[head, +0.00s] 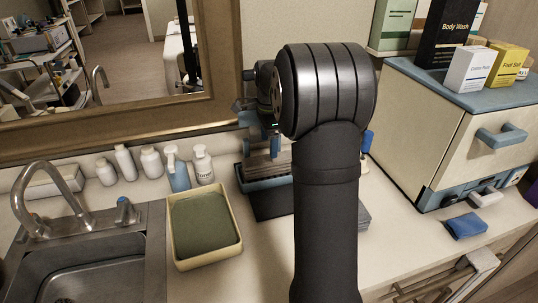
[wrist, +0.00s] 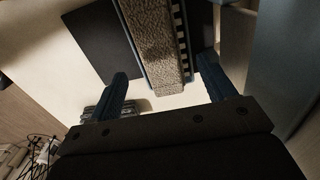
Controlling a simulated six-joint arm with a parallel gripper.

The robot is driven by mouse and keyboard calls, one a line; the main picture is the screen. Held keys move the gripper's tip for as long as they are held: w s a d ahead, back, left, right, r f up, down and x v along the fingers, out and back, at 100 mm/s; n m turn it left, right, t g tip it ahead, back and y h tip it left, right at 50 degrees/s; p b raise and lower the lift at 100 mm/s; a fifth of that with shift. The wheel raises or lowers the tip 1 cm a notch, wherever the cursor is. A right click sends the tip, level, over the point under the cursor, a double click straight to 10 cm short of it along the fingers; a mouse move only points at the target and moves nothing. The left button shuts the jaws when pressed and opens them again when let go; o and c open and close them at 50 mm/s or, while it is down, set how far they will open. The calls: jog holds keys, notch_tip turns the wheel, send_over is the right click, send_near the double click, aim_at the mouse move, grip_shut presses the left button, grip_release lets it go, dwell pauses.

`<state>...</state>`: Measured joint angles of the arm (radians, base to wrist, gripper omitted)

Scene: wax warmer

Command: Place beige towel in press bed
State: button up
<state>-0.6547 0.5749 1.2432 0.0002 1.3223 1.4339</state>
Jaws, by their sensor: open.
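A beige, rough-textured strip that looks like the beige towel (wrist: 152,35) shows in the wrist view, ahead of and between my fingers. It lies along a dark, blue-grey holder with a notched light-and-dark edge (wrist: 181,30), perhaps the press bed. I cannot tell whether it rests fully inside. My gripper (wrist: 163,70) is open, its two blue fingers apart on either side of the strip. No contact shows. In the head view, my arm hides the gripper and most of this spot; part of a blue tray-like base (head: 262,184) shows left of the arm.
A yellow tray (head: 178,262) with a green cloth (head: 203,222) stands left, beside the sink (head: 85,265). Bottles (head: 177,172) line the wall. A cream cabinet with a blue top (head: 455,130) stands right. A blue folded cloth (head: 465,226) lies before it. A dark mat (wrist: 95,38) lies beside the holder.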

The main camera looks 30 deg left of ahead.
aim_at(269, 158)
jog(key=shift+r, duration=2.1)
notch_tip(269, 158, down, 12)
jog(key=shift+r, duration=1.7)
